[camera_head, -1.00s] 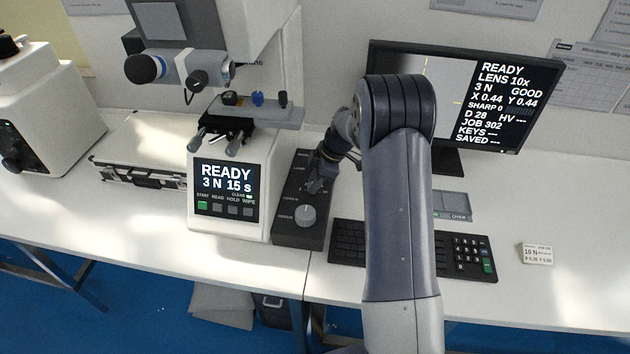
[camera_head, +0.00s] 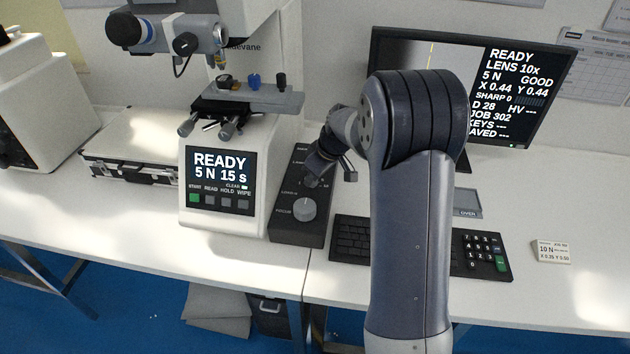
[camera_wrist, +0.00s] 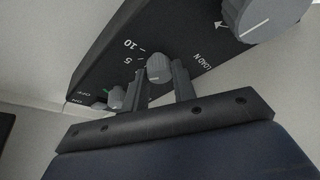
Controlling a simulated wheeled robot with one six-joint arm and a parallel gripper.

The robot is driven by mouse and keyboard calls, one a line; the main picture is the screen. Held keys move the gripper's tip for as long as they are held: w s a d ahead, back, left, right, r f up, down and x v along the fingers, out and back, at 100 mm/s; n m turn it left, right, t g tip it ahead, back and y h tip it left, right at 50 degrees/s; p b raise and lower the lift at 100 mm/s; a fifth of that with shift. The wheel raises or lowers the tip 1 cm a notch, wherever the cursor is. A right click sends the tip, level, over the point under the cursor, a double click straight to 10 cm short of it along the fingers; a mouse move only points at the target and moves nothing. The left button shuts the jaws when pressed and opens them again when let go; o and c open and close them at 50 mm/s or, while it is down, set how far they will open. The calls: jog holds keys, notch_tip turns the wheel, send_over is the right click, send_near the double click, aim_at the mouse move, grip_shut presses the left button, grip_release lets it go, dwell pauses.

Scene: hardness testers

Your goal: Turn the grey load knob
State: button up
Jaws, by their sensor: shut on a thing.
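The small grey load knob (camera_wrist: 158,70) sits on the dark control box (camera_wrist: 100,60) between my fingers in the wrist view, beside the label LOAD N and the marks 5 and 10. My gripper (camera_wrist: 160,78) is shut on this knob. In the head view my gripper (camera_head: 317,172) is over the middle of the control box (camera_head: 285,230), and largely hides the knob. The tester display (camera_head: 220,172) reads READY, 5 N, 15 s. The monitor (camera_head: 512,90) also shows 5 N.
A larger focus knob (camera_head: 304,209) is nearer the box's front, and a small knob (camera_wrist: 115,98) is by OFF/ON marks. A keyboard (camera_head: 350,243) lies to the right. A card (camera_head: 553,252) reading 10 N lies on the table.

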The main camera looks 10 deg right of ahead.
jog(key=m, duration=0.2)
jog(key=m+h, duration=0.1)
jog(key=m, duration=0.1)
jog(key=shift+a+t+h, duration=0.2)
jog(key=shift+t+h, duration=0.1)
jog(key=shift+t, duration=0.1)
jog(key=shift+s+a+m+h, duration=0.1)
jog(key=shift+m+h, duration=0.6)
jog(key=shift+m, duration=1.4)
jog(key=o, duration=1)
jog(key=v, duration=1)
jog(key=shift+s+r, duration=0.2)
jog(key=shift+r, duration=0.15)
